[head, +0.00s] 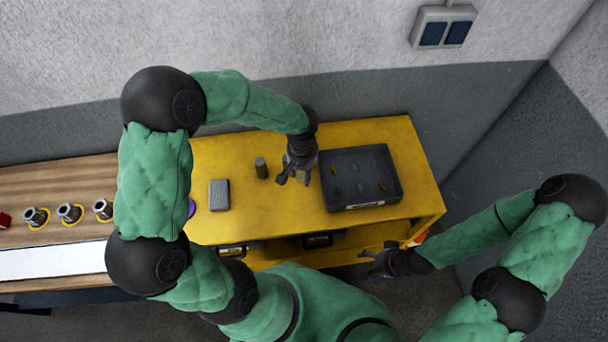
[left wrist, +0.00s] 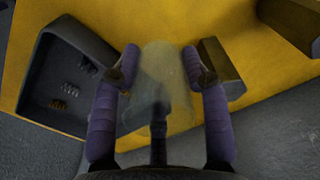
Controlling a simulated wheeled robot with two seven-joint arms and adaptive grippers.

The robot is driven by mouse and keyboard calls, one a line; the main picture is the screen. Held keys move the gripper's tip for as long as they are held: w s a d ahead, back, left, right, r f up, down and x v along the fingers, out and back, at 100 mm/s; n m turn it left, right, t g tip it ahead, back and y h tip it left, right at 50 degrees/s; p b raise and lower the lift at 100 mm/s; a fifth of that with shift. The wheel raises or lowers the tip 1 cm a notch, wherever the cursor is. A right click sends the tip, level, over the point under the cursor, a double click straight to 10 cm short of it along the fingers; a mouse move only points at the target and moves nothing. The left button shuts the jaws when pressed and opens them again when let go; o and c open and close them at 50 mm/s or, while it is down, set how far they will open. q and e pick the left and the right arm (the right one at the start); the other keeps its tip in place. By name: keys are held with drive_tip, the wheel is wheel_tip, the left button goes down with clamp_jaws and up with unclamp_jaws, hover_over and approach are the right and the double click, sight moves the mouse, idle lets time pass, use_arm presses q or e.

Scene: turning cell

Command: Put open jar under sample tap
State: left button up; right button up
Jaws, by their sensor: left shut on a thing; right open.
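A see-through, pale jar (left wrist: 158,85) shows between the purple finger pads of my left gripper (left wrist: 160,62) in the left wrist view. The gripper is shut on it. In the head view my left gripper (head: 294,178) is over the yellow bench, just left of the dark tray; the jar is mostly hidden there, and I cannot tell whether it touches the bench. My right gripper (head: 385,263) is open and empty in front of the bench's lower right side. I cannot make out a sample tap in either view.
The dark tray (head: 381,203) holds small pieces. A grey cylinder (head: 261,168) and a grey block (head: 219,195) stand left of my left gripper on the yellow bench (head: 330,228). Metal parts (head: 70,212) stand on the wooden bench at left.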

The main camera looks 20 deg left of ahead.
use_arm(q)
drive_tip(key=shift+w+a+f, duration=0.15)
drive_tip(key=shift+w+f, duration=0.6)
drive_tip(key=shift+f, duration=0.25)
drive_tip(key=shift+w+f, duration=0.1)
drive_tip(key=shift+f, duration=1.45)
drive_tip(key=shift+b, duration=0.3)
drive_tip(key=o, duration=1.1)
drive_tip(key=shift+f, duration=0.1)
